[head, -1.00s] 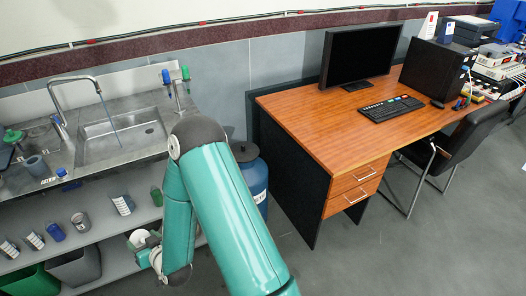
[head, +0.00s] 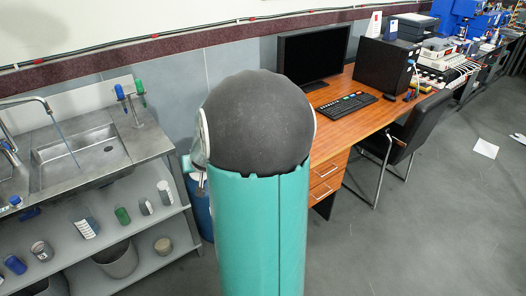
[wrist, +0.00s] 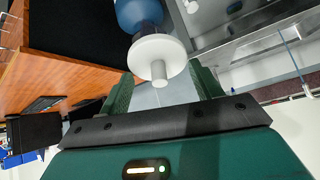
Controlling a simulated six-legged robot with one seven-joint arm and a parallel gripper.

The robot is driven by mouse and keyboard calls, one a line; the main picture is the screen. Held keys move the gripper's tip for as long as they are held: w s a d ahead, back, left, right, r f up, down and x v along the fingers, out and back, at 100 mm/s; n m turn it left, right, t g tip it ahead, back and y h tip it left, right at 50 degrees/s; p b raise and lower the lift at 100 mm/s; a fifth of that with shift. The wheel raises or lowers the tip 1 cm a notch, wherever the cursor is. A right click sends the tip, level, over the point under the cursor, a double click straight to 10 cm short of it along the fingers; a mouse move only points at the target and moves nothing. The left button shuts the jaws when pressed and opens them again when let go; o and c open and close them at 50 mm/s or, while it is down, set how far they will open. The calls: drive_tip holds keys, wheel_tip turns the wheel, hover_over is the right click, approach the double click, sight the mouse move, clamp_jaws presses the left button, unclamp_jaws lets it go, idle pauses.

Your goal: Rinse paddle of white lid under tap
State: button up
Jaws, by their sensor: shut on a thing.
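My gripper (wrist: 162,84) is shut on the white lid (wrist: 152,47). In the wrist view the lid is a round white disc with a short stem between my two green fingers. Its far side, where a paddle would be, faces away and I cannot make it out. The tap (head: 25,101) arches over the steel sink (head: 50,182) at the left of the head view, with a thin bluish stream (head: 66,147) below its spout. The stream also shows in the wrist view (wrist: 291,58), apart from the lid.
A blue drum (head: 201,211) stands between the sink bench and the wooden desk (head: 345,118), partly hidden by my arm. A shelf (head: 150,230) under the sink holds several small containers. An office chair (head: 408,135) stands at the desk.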

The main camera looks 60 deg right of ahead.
drive_tip(key=s+r+m+g, duration=0.1)
drive_tip(key=s+r, duration=0.3)
drive_tip(key=s, duration=0.3)
drive_tip(key=s+r+m+g, duration=0.2)
drive_tip(key=s+r, duration=0.2)
drive_tip(key=s, duration=0.3)
drive_tip(key=s+d+r+m+g+y, duration=0.1)
drive_tip(key=s+r+g, duration=0.1)
drive_tip(key=s+r, duration=0.3)
drive_tip(key=s, duration=0.3)
drive_tip(key=shift+m, duration=0.4)
drive_tip(key=shift+s, duration=0.1)
